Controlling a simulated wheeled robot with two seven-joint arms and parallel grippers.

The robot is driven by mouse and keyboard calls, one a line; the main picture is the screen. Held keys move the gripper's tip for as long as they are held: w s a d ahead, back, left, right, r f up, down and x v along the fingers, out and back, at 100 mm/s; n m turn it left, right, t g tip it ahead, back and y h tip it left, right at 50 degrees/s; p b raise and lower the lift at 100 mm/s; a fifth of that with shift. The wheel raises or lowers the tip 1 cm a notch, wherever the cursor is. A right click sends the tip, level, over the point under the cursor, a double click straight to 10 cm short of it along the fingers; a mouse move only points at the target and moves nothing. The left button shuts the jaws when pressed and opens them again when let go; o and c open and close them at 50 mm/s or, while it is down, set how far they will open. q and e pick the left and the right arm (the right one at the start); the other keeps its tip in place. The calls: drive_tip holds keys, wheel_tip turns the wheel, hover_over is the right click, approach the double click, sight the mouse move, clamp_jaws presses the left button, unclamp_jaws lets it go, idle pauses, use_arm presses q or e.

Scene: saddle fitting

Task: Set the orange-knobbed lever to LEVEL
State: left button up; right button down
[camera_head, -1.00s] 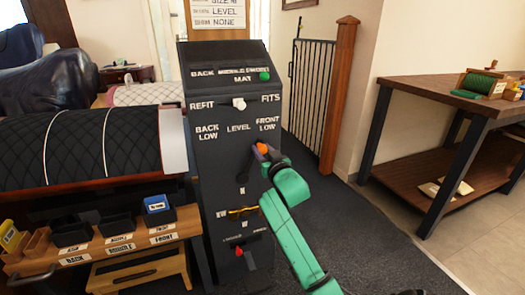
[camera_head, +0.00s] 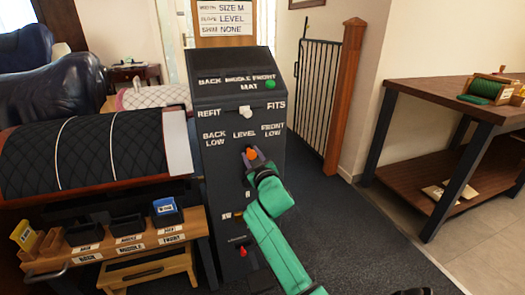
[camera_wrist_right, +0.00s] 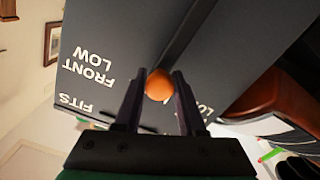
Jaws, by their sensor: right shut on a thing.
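The orange-knobbed lever (camera_head: 252,154) is on the front of the dark panel (camera_head: 222,170). Its knob sits just below the LEVEL label (camera_head: 244,134), slightly right of the label's middle. My right gripper (camera_head: 252,158) is shut on the orange knob. In the right wrist view the knob (camera_wrist_right: 159,85) lies between the two dark fingers of that gripper (camera_wrist_right: 158,92). The gripper and arm hide the lever's lower part. BACK LOW stands to the left and FRONT LOW to the right. My left gripper is not in view.
The panel also has a white knob (camera_head: 245,111), a green knob (camera_head: 271,85) and a red-tipped lever (camera_head: 243,252). A black quilted saddle form (camera_head: 85,150) and a bench with bins (camera_head: 165,211) stand left. A workbench (camera_head: 440,86) stands right. A card above reads SLOPE LEVEL.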

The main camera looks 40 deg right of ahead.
drive_tip(key=shift+w+a, duration=0.1)
drive_tip(key=shift+a, duration=0.2)
drive_tip(key=c, duration=0.5)
unclamp_jaws()
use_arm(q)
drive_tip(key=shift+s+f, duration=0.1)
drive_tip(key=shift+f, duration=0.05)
use_arm(e)
drive_tip(key=shift+s+a, duration=0.1)
drive_tip(key=shift+s, duration=0.35)
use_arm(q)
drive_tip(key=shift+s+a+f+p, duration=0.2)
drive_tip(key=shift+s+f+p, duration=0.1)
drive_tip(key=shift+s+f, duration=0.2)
use_arm(e)
drive_tip(key=v, duration=1.3)
drive_tip(key=shift+s+a, duration=0.15)
drive_tip(key=shift+s, duration=0.15)
